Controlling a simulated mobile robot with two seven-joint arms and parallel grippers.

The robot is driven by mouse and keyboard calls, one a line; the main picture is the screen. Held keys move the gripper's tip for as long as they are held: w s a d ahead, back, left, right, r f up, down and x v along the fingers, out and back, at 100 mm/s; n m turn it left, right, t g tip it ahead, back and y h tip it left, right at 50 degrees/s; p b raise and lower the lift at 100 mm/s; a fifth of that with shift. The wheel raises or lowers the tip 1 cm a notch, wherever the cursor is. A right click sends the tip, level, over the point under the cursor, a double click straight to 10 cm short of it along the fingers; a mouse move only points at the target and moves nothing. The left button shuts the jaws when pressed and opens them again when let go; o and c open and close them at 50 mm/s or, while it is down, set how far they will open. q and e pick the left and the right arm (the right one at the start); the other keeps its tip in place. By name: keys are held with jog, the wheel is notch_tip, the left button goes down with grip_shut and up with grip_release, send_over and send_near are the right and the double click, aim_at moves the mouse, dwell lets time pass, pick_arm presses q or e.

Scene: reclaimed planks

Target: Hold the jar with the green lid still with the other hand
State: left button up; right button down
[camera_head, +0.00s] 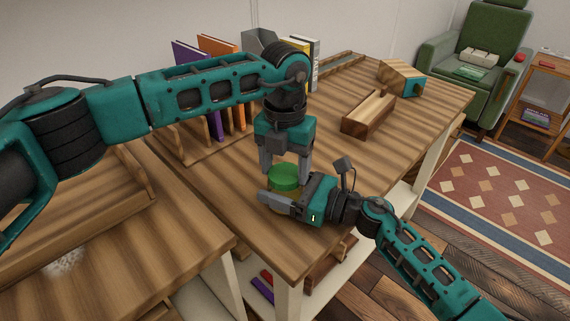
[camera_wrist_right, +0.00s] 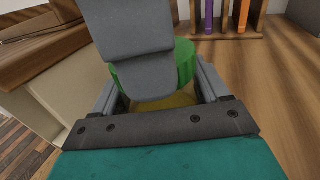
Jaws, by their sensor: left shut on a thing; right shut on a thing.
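The jar with the green lid (camera_head: 285,176) stands upright near the front edge of the wooden table; its yellowish body (camera_wrist_right: 165,102) shows low in the right wrist view. My left gripper (camera_head: 286,166) points down from above and is shut on the green lid (camera_wrist_right: 187,64). My right gripper (camera_head: 285,202) comes in from the right, low down, and is shut on the jar's body. In the right wrist view, its two fingers (camera_wrist_right: 160,92) lie on either side of the jar. A grey finger of my left gripper hides much of the lid there.
A wooden rack with purple and orange books (camera_head: 216,125) stands behind my left arm. An open wooden box (camera_head: 368,114) and a wood-and-teal block (camera_head: 401,77) lie farther back on the table (camera_head: 330,140).

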pick_arm(q)
jog(key=shift+m, duration=0.9)
jog(key=shift+c, duration=0.3)
jog(key=o, duration=1.2)
jog(key=shift+o, duration=0.2)
jog(key=shift+r, duration=0.1)
notch_tip(320, 180, up, 12)
pick_arm(e)
grip_release()
